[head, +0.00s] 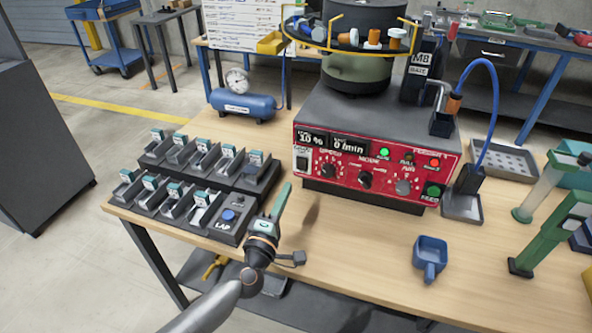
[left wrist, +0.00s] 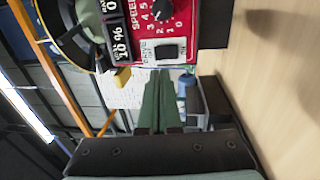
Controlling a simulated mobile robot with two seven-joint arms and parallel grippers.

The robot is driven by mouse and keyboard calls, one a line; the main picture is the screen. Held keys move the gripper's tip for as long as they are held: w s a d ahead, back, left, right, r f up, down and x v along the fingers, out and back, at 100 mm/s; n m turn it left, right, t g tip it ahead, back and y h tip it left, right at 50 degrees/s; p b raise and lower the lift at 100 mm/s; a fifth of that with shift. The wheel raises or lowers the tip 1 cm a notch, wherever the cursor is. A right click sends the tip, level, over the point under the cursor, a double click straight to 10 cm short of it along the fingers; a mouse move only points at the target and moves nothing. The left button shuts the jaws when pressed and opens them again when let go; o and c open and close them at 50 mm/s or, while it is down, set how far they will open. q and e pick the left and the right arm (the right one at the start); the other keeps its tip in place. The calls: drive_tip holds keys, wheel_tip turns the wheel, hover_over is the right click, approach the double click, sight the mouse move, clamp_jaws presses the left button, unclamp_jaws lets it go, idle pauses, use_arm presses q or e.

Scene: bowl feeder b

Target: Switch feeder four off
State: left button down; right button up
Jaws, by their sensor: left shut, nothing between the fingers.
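The bowl feeder stands at the back of the wooden table, its green bowl base (head: 357,72) on a grey housing. Its red control panel (head: 378,168) has dials, a lit green lamp (head: 384,153) and displays reading 10 % and 0 /min. I cannot read a feeder number. A black rocker switch (head: 302,163) sits at the panel's left end; it also shows in the left wrist view (left wrist: 167,51), its tilt unclear. My left gripper (head: 287,188) is shut and empty, in front and left of the panel, apart from it. Its green fingers (left wrist: 160,75) point toward the switch's side. My right gripper is out of view.
Two dark racks (head: 185,205) of small bins stand left of my left gripper. A blue air tank (head: 243,105) lies behind them. A blue scoop (head: 430,258) and green stands (head: 548,238) are at the right.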

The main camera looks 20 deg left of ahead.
sight(300, 161)
use_arm(q)
drive_tip(key=w, duration=0.6)
drive_tip(key=shift+d+r+b, duration=0.15)
drive_tip(key=shift+r+b, duration=0.2)
drive_tip(key=shift+w+r, duration=0.1)
drive_tip(key=shift+w, duration=0.75)
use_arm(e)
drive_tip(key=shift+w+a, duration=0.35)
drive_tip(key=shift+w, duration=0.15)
